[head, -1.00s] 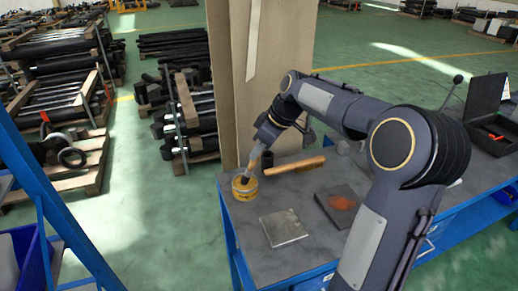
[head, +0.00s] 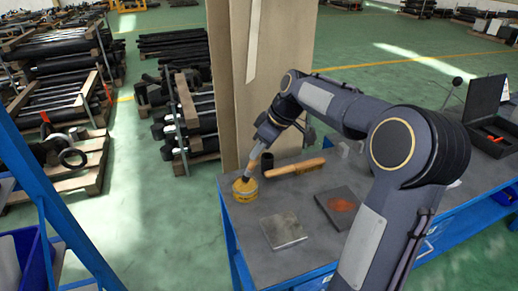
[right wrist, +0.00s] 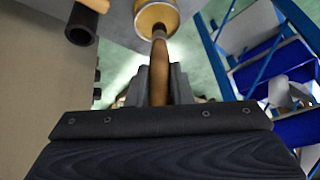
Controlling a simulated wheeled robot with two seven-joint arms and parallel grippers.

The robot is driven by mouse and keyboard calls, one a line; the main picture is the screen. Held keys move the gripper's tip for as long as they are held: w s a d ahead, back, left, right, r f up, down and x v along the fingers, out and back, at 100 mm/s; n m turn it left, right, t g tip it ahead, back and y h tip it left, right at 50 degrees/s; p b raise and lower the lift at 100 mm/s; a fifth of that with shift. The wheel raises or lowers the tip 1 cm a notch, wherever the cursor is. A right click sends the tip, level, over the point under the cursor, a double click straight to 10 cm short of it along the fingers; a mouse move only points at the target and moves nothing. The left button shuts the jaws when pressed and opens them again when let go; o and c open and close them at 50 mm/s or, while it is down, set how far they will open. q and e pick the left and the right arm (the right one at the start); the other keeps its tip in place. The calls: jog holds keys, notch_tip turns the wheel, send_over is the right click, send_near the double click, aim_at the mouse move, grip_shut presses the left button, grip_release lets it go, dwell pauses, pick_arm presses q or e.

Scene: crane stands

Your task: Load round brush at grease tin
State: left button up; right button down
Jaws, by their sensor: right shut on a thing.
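My right gripper (head: 264,140) is above the tin, shut on the wooden handle of the round brush (head: 253,162). In the right wrist view the handle (right wrist: 159,72) runs between the fingers towards the tin. The brush is tilted, and its dark head is at the tin's open top; how deep it sits I cannot tell. My left gripper is not in view.
A wooden-handled brush (head: 295,168) lies behind the tin, beside a dark upright cup (head: 267,160). A metal plate (head: 283,229) and a dark plate with an orange patch (head: 338,206) lie on the bench (head: 250,235). An open black case (head: 487,120) stands at right.

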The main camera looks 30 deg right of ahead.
jog(key=shift+r+p, duration=2.15)
jog(key=shift+r, duration=0.9)
jog(key=shift+f, duration=0.1)
